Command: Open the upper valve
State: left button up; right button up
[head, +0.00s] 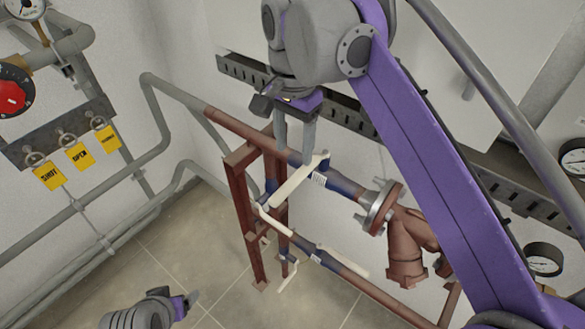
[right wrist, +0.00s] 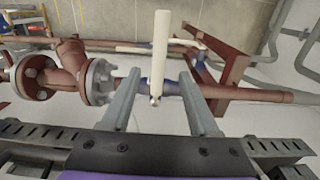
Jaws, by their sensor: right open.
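The upper valve has a white lever (head: 300,180) and a blue body (head: 343,186) on the upper brown pipe. In the right wrist view the lever (right wrist: 160,50) stands across the pipe, its pivot end between my fingers. My right gripper (head: 295,145) is open above the valve. Its two fingers (right wrist: 160,108) point down on either side of the lever's pivot end, with visible gaps. Whether a finger touches the pipe or valve body is unclear. My left gripper (head: 192,301) is low at the front left, away from the valves; its jaws are too small to judge.
A lower pipe (head: 380,294) with more white levers (head: 343,262) runs below. A brown support frame (head: 243,205) stands left of the upper valve. A flange (head: 380,207) is close on its right. Yellow tags (head: 79,156) hang on the left wall. Floor at lower left is clear.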

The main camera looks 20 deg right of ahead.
aim_at(294, 179)
notch_tip(294, 179, down, 8)
jog(key=shift+s+d+r+b, duration=0.1)
jog(key=shift+b, duration=0.2)
jog(key=shift+c, duration=0.3)
grip_shut()
dwell(1.1)
